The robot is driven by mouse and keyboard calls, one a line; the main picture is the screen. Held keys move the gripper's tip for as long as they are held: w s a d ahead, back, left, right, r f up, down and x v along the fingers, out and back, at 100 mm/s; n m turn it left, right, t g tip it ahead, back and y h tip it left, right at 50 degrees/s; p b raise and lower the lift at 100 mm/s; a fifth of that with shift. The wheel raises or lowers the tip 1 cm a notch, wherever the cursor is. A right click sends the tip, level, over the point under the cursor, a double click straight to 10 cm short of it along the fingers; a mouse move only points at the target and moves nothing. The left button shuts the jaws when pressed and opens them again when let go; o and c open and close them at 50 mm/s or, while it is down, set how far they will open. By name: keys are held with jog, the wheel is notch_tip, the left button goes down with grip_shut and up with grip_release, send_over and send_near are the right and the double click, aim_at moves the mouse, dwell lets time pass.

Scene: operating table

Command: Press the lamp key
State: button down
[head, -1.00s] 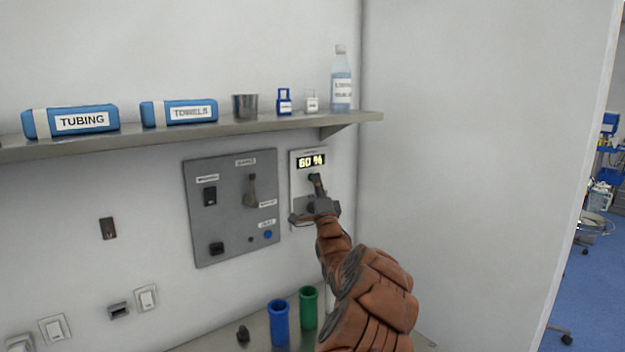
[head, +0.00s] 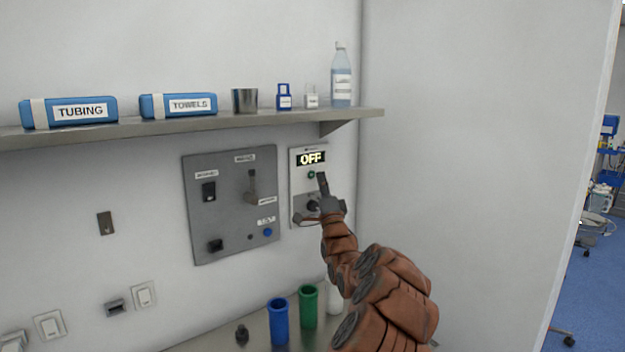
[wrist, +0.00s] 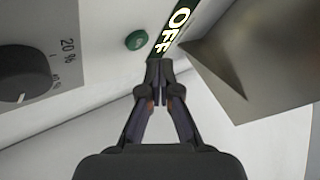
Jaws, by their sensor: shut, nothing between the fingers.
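The lamp panel (head: 296,190) is a pale plate on the wall under the shelf. Its display (head: 311,158) reads OFF, also in the wrist view (wrist: 172,32). The lamp key is a small round green button (head: 311,175) just below the display; it shows clear of the fingers in the wrist view (wrist: 136,40). A dark knob (head: 313,206) sits lower on the panel, with a percent scale beside it in the wrist view (wrist: 22,88). My gripper (head: 322,177) is shut and empty, its tips beside the key (wrist: 159,68). They appear apart from it.
The shelf (head: 220,124) juts out above the panel; its bracket (wrist: 235,60) is close to the fingers in the wrist view. A grey switch panel (head: 225,220) is to the left. Blue (head: 278,322) and green (head: 308,308) cups stand below. A side wall (head: 450,150) is at right.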

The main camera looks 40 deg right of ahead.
jog(key=shift+s+a+b, duration=0.15)
jog(key=shift+s+b, duration=0.8)
jog(key=shift+s, duration=0.25)
jog(key=shift+s+a+b, duration=0.15)
jog(key=shift+s+b, duration=0.75)
jog(key=shift+s, duration=0.3)
